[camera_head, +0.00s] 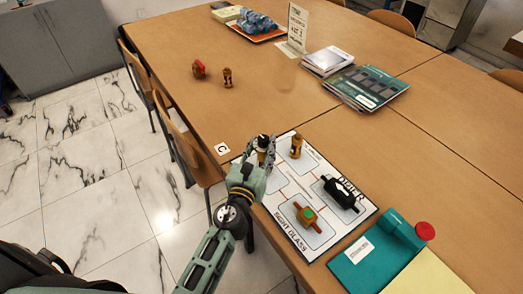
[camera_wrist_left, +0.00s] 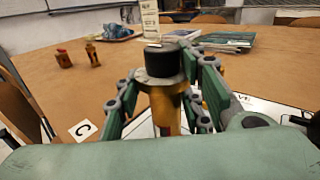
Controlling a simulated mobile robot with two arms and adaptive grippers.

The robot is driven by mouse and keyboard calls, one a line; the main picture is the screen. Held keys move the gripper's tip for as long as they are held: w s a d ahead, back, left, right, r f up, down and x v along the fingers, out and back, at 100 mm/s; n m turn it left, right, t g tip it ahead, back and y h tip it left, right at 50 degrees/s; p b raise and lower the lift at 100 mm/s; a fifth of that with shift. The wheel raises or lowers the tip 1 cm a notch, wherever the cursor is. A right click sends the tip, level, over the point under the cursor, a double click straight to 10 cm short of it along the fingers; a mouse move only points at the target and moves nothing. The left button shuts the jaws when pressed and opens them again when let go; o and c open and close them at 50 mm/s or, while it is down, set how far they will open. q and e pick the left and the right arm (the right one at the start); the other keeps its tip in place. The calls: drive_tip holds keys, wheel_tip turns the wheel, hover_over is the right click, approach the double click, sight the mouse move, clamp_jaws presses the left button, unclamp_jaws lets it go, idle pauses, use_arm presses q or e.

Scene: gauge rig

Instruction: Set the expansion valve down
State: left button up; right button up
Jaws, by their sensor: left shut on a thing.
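My left gripper (camera_head: 262,160) is shut on the expansion valve (camera_head: 264,142), a brass body with a black cap. In the left wrist view the valve (camera_wrist_left: 162,85) stands upright between the green fingers, with its lower end hidden. It is over the far left part of the white labelled mat (camera_head: 322,167); I cannot tell whether it touches the mat. A similar brass part (camera_head: 296,146) stands upright on the mat to the right. A black cylindrical part (camera_head: 341,194) and a brass sight glass with a green top (camera_head: 307,215) lie on nearer spaces. My right gripper is not in view.
A card marked C (camera_head: 222,149) lies left of the mat. Two small brass parts, one with red (camera_head: 199,69) and one plain (camera_head: 227,78), stand farther back. Magazines (camera_head: 366,87), a sign (camera_head: 297,28) and an orange tray (camera_head: 258,36) are beyond.

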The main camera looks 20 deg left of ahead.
use_arm(q)
drive_tip(key=o, duration=1.4)
drive_tip(key=shift+s, duration=0.15)
drive_tip(key=s+b, duration=0.3)
drive_tip(key=s, duration=0.8)
drive_tip(key=shift+s+r, duration=0.1)
drive_tip(key=shift+s, duration=0.3)
